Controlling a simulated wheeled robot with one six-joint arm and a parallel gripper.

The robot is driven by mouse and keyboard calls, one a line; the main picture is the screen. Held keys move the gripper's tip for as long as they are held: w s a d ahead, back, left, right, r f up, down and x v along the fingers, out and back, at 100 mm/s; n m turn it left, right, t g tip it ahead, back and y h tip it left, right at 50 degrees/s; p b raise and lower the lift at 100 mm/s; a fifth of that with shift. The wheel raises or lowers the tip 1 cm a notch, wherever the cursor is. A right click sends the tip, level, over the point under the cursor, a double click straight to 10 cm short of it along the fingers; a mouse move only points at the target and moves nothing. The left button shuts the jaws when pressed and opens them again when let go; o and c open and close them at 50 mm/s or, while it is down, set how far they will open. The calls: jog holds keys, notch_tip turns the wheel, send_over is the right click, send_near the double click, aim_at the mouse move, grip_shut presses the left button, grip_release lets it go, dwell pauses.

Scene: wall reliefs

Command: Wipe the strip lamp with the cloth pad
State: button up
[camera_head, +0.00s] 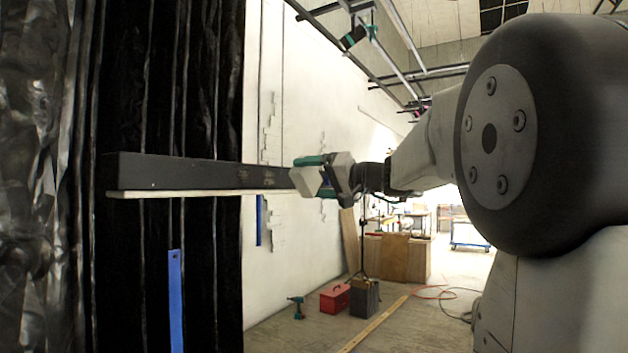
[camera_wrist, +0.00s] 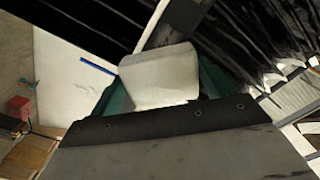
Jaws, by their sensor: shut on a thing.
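The strip lamp (camera_head: 200,173) is a long dark bar with a pale strip along its lower edge, level in front of the black wall covering in the head view. Its near part shows at the top of the wrist view (camera_wrist: 178,22). My gripper (camera_head: 316,176), with green fingers, is at the right end of the lamp. It is shut on the whitish cloth pad (camera_head: 305,182), which sits between the fingers in the wrist view (camera_wrist: 160,76). The pad overlaps the lamp's end in both views; I cannot tell whether they touch.
Blue strips (camera_head: 175,300) hang below the lamp. A pale wall (camera_head: 300,240) with stepped reliefs runs back behind my gripper. A red box (camera_head: 335,298), a dark box (camera_head: 364,298) and a drill (camera_head: 297,307) stand on the floor. The space below my arm is open.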

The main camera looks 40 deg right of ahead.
aim_at(233, 177)
jog(key=shift+x, duration=2.95)
jog(key=shift+x, duration=0.9)
jog(key=shift+a, duration=0.1)
jog(key=shift+s+a, duration=0.35)
jog(key=shift+a, duration=0.4)
jog(key=shift+s+a, duration=0.35)
jog(key=shift+a, duration=0.4)
jog(key=shift+s+a, duration=0.15)
jog(key=shift+a, duration=0.5)
jog(key=shift+s+a, duration=0.15)
jog(key=shift+a, duration=0.55)
jog(key=shift+s+a, duration=0.45)
jog(key=shift+a, duration=0.7)
jog(key=shift+s+a, duration=0.45)
jog(key=shift+a, duration=0.7)
jog(key=shift+s+a, duration=0.4)
jog(key=shift+a, duration=0.8)
